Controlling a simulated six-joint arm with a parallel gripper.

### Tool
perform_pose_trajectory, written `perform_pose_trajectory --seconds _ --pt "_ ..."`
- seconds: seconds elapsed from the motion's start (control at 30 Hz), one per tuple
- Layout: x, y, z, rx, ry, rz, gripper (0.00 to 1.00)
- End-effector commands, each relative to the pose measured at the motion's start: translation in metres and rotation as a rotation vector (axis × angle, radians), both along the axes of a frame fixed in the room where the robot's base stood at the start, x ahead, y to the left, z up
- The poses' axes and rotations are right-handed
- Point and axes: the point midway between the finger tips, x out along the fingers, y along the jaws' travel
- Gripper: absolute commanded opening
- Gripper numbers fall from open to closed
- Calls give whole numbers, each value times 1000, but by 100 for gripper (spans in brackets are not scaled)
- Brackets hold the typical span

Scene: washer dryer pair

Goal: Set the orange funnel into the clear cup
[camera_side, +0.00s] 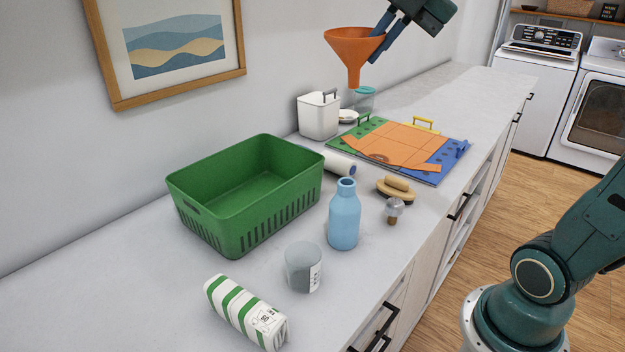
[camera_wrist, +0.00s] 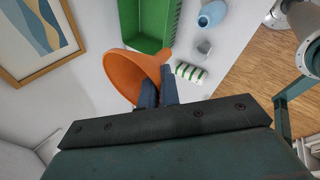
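The orange funnel (camera_side: 353,55) is in the air above the back of the counter, wide mouth up and spout down. My gripper (camera_side: 380,42) is shut on the right side of its rim. In the wrist view the funnel (camera_wrist: 130,73) sits at the fingertips (camera_wrist: 160,90), which partly cover it. The clear cup (camera_side: 303,267) stands upright on the counter near the front, apart from the funnel. It also shows small in the wrist view (camera_wrist: 204,47).
A green bin (camera_side: 250,180), blue bottle (camera_side: 344,215) and striped carton (camera_side: 245,312) surround the cup. A silver-topped stopper (camera_side: 394,210) and brush (camera_side: 396,190) lie nearby. Below the funnel are a white canister (camera_side: 318,115), a teal-lidded jar (camera_side: 364,101) and a colored board (camera_side: 445,170).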

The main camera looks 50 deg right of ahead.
Motion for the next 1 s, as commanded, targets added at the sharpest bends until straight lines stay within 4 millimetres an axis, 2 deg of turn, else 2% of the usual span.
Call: perform_pose_trajectory --seconds 0.37,0.57,0.77,1.0 --pt "0 0 0 0 -1 0 0" --pt "3 5 -7 4 1 23 0" --pt "11 22 -32 13 5 105 0" --pt "20 62 -90 31 12 276 0"
